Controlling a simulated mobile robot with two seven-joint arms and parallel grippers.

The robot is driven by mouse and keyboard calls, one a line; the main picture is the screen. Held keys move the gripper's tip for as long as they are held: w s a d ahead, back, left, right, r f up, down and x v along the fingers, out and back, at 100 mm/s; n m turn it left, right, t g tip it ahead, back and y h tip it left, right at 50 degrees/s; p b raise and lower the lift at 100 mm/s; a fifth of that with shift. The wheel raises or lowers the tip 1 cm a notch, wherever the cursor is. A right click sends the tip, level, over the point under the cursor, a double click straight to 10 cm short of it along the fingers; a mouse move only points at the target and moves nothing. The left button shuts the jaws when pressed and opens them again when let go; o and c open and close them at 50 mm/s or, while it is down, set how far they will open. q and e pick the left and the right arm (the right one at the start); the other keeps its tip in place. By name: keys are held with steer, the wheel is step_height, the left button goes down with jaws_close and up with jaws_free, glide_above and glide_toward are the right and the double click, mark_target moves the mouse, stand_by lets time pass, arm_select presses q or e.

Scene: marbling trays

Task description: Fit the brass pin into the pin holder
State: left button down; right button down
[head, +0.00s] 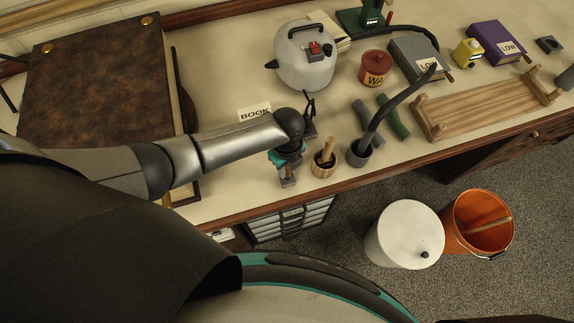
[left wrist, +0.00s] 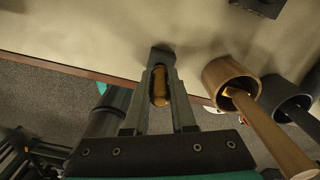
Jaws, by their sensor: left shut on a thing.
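My left gripper (head: 288,168) points down near the front edge of the bench, left of a wooden cup. In the left wrist view its two fingers (left wrist: 160,72) are shut on the brass pin (left wrist: 160,88), a short golden-brown rounded piece. A small dark grey block (left wrist: 162,55), which looks like the pin holder, shows just beyond the fingertips; it seems to show in the head view (head: 288,182) too. The far end of the pin is hidden, so I cannot tell whether it touches or enters the block. My right gripper is not in view.
Close on the right stand the wooden cup (head: 323,170) with a pestle-like stick and a dark cup (head: 358,157) with a long handle. A black looped item (head: 309,125) stands behind. A kettle (head: 305,62) and a wooden rack (head: 485,102) are farther off.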

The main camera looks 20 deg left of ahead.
arm_select(q)
steer(key=shift+f+b, duration=0.6)
steer(key=shift+f, duration=0.2)
steer(key=c, duration=0.7)
jaws_free()
steer(key=shift+o, duration=0.2)
steer(key=shift+r, duration=0.15)
step_height(320, 180, up, 14)
steer(key=p, duration=0.3)
steer(key=shift+f, duration=0.2)
steer(key=shift+r, duration=0.7)
